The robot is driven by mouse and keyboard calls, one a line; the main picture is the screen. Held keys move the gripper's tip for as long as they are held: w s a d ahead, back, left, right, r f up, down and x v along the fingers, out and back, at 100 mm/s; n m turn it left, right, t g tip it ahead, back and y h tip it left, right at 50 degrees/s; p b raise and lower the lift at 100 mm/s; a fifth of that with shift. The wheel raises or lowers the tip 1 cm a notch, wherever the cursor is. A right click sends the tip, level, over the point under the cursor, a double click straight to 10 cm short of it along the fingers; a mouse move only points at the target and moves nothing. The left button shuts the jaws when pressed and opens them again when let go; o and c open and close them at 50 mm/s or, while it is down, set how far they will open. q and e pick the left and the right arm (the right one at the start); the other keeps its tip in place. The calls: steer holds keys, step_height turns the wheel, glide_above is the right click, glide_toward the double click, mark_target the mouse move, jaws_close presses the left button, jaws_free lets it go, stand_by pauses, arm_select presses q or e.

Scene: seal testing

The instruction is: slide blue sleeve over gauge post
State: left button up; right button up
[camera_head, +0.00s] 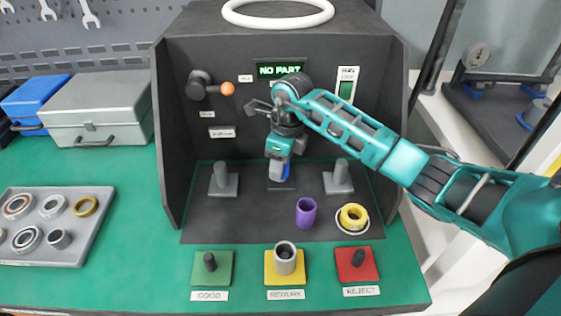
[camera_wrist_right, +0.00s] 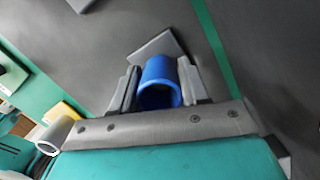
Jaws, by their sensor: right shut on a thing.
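My right gripper (camera_head: 279,174) is shut on the blue sleeve (camera_wrist_right: 160,82), which sits between its two fingers in the right wrist view. In the head view only a sliver of blue (camera_head: 287,168) shows beside the fingers. The gripper points down inside the dark test booth, over the middle grey base plate (camera_head: 281,185). That plate also shows just past the sleeve in the wrist view (camera_wrist_right: 160,45). A post on it is hidden by the gripper and sleeve, so I cannot tell whether the sleeve is around it. My left gripper is not in view.
Grey posts stand left (camera_head: 223,180) and right (camera_head: 340,178) of the gripper. A purple sleeve (camera_head: 306,212) and a yellow ring (camera_head: 353,217) are in front. Green (camera_head: 212,270), yellow (camera_head: 272,278) and red (camera_head: 357,266) peg bases line the front. The display (camera_head: 279,70) reads NO PART.

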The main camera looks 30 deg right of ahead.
steer(key=shift+f+b, duration=0.45)
steer(key=shift+f, duration=0.1)
stand_by(0.4)
steer(key=shift+f, duration=0.25)
stand_by(0.7)
steer(key=o, duration=1.3)
step_height(320, 180, up, 8)
steer(key=p, duration=0.4)
steer(key=shift+r+p, duration=0.2)
steer(key=shift+p, duration=0.2)
steer(key=shift+r, duration=0.3)
steer(key=shift+s+f, duration=0.1)
